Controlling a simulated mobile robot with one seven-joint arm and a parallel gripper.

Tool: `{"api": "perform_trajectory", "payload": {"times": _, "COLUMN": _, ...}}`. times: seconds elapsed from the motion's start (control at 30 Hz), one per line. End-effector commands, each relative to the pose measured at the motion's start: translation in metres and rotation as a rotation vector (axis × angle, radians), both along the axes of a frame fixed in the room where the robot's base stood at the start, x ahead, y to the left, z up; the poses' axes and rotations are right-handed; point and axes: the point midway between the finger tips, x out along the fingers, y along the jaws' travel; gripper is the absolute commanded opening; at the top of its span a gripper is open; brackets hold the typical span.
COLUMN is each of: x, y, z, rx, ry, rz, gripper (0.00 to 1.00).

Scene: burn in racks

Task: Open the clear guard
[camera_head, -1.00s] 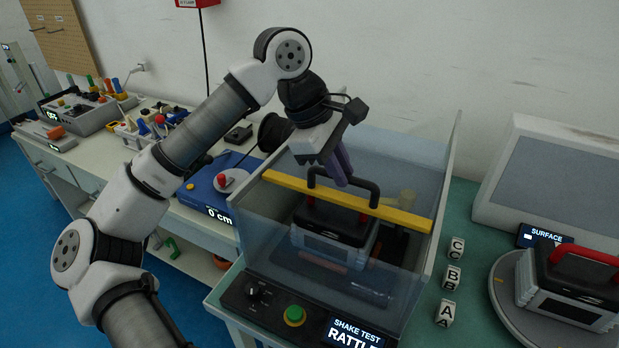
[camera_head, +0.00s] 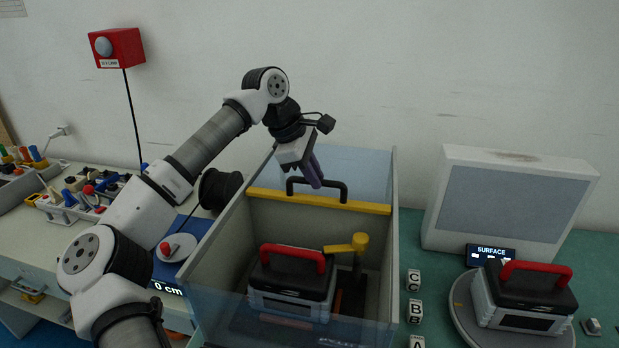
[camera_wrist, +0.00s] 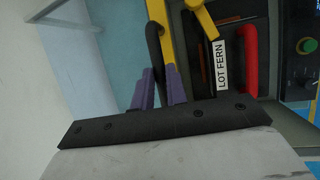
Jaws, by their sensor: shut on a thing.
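The clear guard (camera_head: 355,170) is a see-through panel with a yellow bar (camera_head: 325,203) and a black handle (camera_head: 342,187). In the head view it is at the back of the shake-test box, and the front of the box top is uncovered. My gripper (camera_head: 316,183) has purple fingers and is at the handle. In the wrist view, the fingers (camera_wrist: 160,88) are on either side of the black handle (camera_wrist: 154,45), beside the yellow bar (camera_wrist: 163,30). Part of the handle is hidden by the fingers.
Inside the box are a black-and-grey case (camera_head: 292,285) with a red handle and a yellow-topped post (camera_head: 358,246). Lettered cubes (camera_head: 414,312) stand right of the box. Another red-handled case (camera_head: 525,300) sits on a turntable before a grey screen (camera_head: 515,210).

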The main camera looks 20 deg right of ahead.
Motion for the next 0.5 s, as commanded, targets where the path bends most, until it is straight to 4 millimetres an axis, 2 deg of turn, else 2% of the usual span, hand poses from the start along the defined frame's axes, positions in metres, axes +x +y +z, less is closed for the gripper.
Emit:
{"api": "perform_trajectory", "payload": {"times": 0.37, "x": 0.0024, "y": -0.0011, "z": 0.001, "rx": 0.0, "ry": -0.004, "rz": 0.001, "gripper": 0.0}}
{"api": "perform_trajectory", "payload": {"times": 0.4, "x": 0.0024, "y": -0.0011, "z": 0.001, "rx": 0.0, "ry": -0.004, "rz": 0.001, "gripper": 0.17}}
{"api": "perform_trajectory", "payload": {"times": 0.5, "x": 0.0021, "y": -0.0011, "z": 0.0009, "rx": 0.0, "ry": -0.002, "rz": 0.0, "gripper": 0.3}}
